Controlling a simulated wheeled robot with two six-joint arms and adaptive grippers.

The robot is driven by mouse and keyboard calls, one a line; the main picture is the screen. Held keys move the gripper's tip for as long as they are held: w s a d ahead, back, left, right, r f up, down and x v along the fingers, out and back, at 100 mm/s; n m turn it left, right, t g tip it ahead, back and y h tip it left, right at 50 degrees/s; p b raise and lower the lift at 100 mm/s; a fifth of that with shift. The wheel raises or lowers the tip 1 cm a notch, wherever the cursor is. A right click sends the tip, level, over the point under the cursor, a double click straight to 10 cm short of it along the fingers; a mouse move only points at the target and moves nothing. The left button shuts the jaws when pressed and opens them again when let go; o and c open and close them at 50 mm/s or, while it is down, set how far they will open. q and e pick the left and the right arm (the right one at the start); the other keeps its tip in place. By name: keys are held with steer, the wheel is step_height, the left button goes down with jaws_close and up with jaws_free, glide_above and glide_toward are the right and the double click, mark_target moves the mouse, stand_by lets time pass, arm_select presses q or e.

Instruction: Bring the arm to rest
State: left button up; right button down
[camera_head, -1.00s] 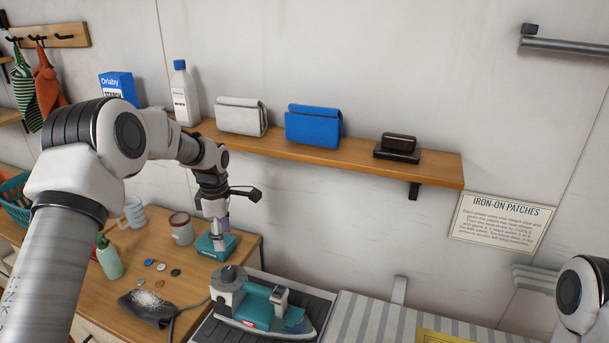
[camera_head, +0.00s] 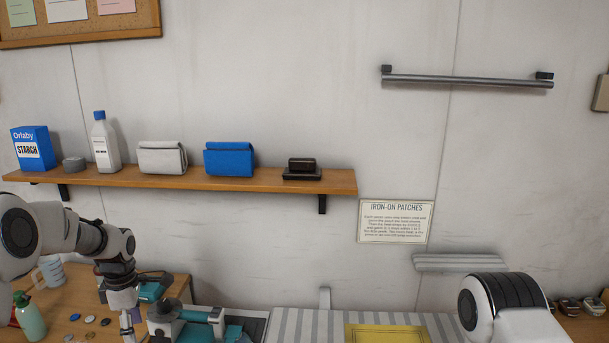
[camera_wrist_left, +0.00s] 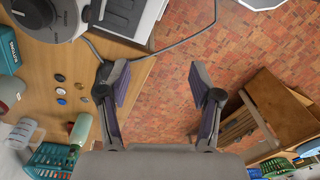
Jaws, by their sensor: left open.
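My left arm (camera_head: 55,240) comes in from the left in the head view, bent over the wooden table.
A wooden shelf (camera_head: 200,182) runs above. A wooden cabinet (camera_wrist_left: 275,110) stands across the floor.

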arm_select(q)
steer(key=s+d+f+m+g+b, duration=0.1)
steer(key=s+d+f+g+b, duration=0.15)
steer(key=s+f, duration=0.65)
steer(key=s+d+f+m+g+b, duration=0.15)
steer(key=s+d+f+b, duration=0.35)
steer(key=f, duration=0.6)
steer(key=s+d+f+m+g+b, duration=0.1)
steer(key=s+d+f+m, duration=0.1)
steer(key=s+f, duration=0.75)
steer(key=s+d+f+m+t+b, duration=0.1)
steer(key=s+d+f+m+t, duration=0.1)
steer(key=s+m, duration=0.4)
steer(key=s+d+f+m+t+b, duration=0.1)
steer(key=s+f+m+t+b, duration=0.1)
steer(key=s+m, duration=0.5)
steer(key=f+m+t, duration=0.1)
steer(key=m, duration=0.2)
steer(key=shift+d+m+t, duration=0.35)
steer(key=shift+d+t, duration=0.05)
